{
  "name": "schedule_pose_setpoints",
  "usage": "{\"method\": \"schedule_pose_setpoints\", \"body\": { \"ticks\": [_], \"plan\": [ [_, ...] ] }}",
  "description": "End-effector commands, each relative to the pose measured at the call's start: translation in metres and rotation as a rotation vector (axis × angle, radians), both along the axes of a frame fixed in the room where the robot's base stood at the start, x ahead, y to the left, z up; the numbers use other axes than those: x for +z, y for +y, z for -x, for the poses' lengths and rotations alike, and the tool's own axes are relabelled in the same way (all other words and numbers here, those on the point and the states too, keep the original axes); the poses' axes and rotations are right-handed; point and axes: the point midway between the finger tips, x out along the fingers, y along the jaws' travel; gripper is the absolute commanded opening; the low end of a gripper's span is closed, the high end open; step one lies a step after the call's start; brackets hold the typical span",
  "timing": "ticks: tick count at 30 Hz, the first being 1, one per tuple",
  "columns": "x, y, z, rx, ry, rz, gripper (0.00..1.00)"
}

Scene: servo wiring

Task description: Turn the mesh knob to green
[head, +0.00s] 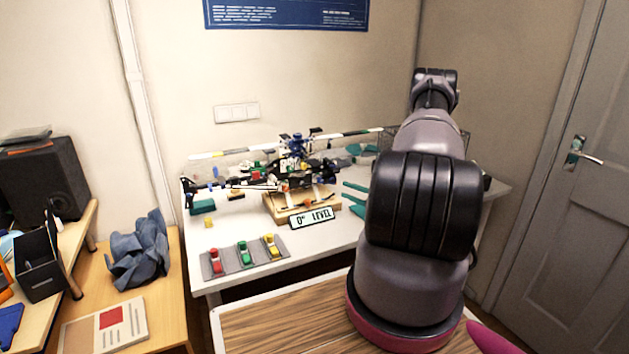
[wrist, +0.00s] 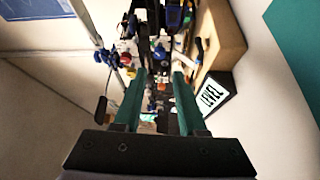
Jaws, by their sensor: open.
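A model helicopter (head: 292,170) stands on a wooden base (head: 330,197) on the white table in the head view. Its dark frame carries small blue, red and white parts. I cannot tell for sure which small part is the mesh knob, nor its colour setting. My gripper (head: 349,197) is open and empty, to the right of the base, with its teal fingers pointing left. In the wrist view, my gripper (wrist: 157,80) faces the cluttered model parts (wrist: 155,45), with its fingers apart.
A "0° LEVEL" sign (head: 312,217) stands before the base and also shows in the wrist view (wrist: 212,94). A grey tray (head: 228,262) holds red, green and yellow pieces at the front left. The table's front middle is clear.

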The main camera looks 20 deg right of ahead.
Motion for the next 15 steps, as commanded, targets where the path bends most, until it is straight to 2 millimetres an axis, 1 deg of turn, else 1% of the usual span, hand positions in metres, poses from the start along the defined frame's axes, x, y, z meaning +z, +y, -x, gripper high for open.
{"method": "schedule_pose_setpoints", "body": {
  "ticks": [5, 12, 15],
  "plan": [
    [0.001, 0.013, -0.019, 0.004, -0.002, 0.003, 0.41],
    [0.004, 0.038, -0.058, 0.005, -0.001, 0.003, 0.41],
    [0.005, 0.046, -0.071, 0.004, -0.002, 0.003, 0.41]
  ]
}}
